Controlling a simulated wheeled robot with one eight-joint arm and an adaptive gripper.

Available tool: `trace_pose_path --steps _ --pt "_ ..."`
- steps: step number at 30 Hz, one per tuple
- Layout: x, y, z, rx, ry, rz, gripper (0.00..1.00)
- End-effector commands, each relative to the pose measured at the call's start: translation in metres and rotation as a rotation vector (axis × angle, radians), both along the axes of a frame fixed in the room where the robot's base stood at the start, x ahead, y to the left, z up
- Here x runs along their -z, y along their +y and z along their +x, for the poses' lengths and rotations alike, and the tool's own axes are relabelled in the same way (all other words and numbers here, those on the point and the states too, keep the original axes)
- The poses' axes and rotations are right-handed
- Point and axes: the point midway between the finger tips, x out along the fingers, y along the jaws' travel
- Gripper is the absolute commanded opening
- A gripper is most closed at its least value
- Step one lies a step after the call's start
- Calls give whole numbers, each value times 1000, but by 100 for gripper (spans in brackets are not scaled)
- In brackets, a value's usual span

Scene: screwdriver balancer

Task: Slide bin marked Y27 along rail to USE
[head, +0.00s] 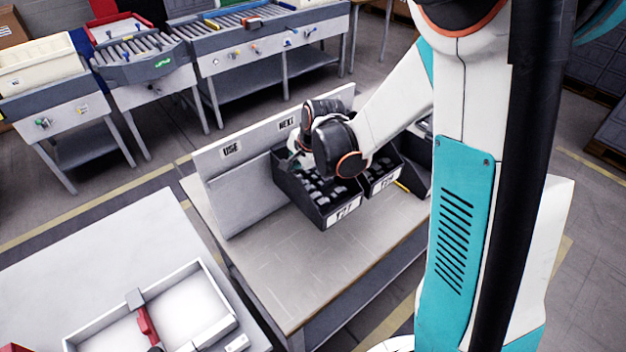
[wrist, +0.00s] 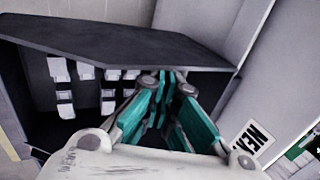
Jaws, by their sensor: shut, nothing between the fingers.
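A dark open bin (head: 318,208) with several small light parts in it stands on the table against the upright back panel. Its front label is too small to read with certainty, perhaps Y27. The bin is right of the USE sign (head: 231,149) and below the NEXT sign (head: 286,124). My gripper (head: 296,158) is at the bin's rear left, partly hidden by my wrist. In the wrist view, my gripper's teal fingers (wrist: 168,108) are shut and empty, close to the bin's wall (wrist: 120,42). I cannot tell whether they touch it.
A second dark bin (head: 380,178) with a label stands right of the first. The table (head: 275,262) below USE and in front is clear. A grey bench (head: 90,235) with a white tray (head: 190,300) is at lower left. Conveyor tables stand behind.

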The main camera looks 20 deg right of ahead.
Motion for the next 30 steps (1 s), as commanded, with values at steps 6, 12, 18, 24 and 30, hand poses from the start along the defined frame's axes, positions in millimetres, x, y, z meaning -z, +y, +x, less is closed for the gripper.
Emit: trace_pose_path --steps 6,12,18,24,30 --pt "0 0 0 0 0 0 0" --pt "0 0 0 0 0 0 0" --pt "0 5 -2 -1 0 0 0" --pt "0 14 -5 -2 1 -1 0" --pt "0 23 -7 -2 1 0 0"
